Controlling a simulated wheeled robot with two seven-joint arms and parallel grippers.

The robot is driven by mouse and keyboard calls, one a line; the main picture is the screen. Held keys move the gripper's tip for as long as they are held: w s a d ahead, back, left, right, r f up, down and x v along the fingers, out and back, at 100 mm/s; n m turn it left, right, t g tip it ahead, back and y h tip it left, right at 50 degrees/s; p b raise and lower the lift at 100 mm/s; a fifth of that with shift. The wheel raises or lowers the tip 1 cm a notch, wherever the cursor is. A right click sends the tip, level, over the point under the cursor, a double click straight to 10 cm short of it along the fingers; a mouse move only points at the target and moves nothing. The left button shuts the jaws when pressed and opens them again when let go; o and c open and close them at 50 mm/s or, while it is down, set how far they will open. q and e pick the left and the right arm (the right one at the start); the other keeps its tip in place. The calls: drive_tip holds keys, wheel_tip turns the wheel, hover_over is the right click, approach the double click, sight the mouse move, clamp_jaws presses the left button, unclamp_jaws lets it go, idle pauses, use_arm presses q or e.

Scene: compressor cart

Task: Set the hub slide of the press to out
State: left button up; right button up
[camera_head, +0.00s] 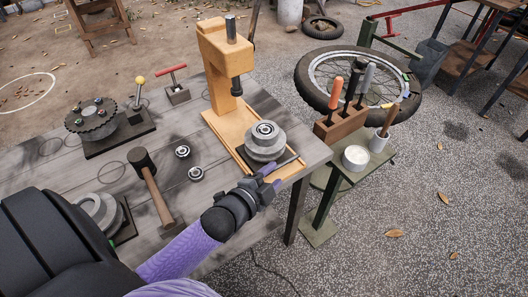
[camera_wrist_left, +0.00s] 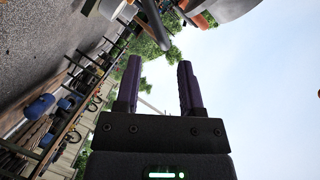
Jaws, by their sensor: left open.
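The orange press (camera_head: 216,65) stands on the table's right end, its dark ram (camera_head: 237,87) pointing down. A grey stepped hub (camera_head: 265,147) sits on a dark plate, the slide, on the press's orange base, in front of the ram in the picture. A thin dark rod (camera_head: 284,163) sticks out at the slide's right front. My left gripper (camera_head: 270,179) is open beside the rod's near side. In the left wrist view, the two purple fingers (camera_wrist_left: 159,72) stand apart, and a dark rod (camera_wrist_left: 155,25) reaches down toward the gap between them. Contact is not clear.
A mallet (camera_head: 151,180), small bearing rings (camera_head: 182,152) and a toothed disc fixture (camera_head: 92,120) lie on the table's left. A wooden tool block (camera_head: 341,122) and a white tin (camera_head: 356,158) stand on a green stand to the right, near a wheel (camera_head: 312,65).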

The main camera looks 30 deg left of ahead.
use_arm(q)
drive_tip(key=p+v, duration=0.1)
drive_tip(key=v, duration=0.3)
drive_tip(key=shift+s, duration=0.25)
use_arm(e)
drive_tip(key=shift+w+a+r, duration=0.7)
drive_tip(key=shift+w+a, duration=0.15)
drive_tip(key=shift+a, duration=0.1)
drive_tip(key=shift+d, duration=0.1)
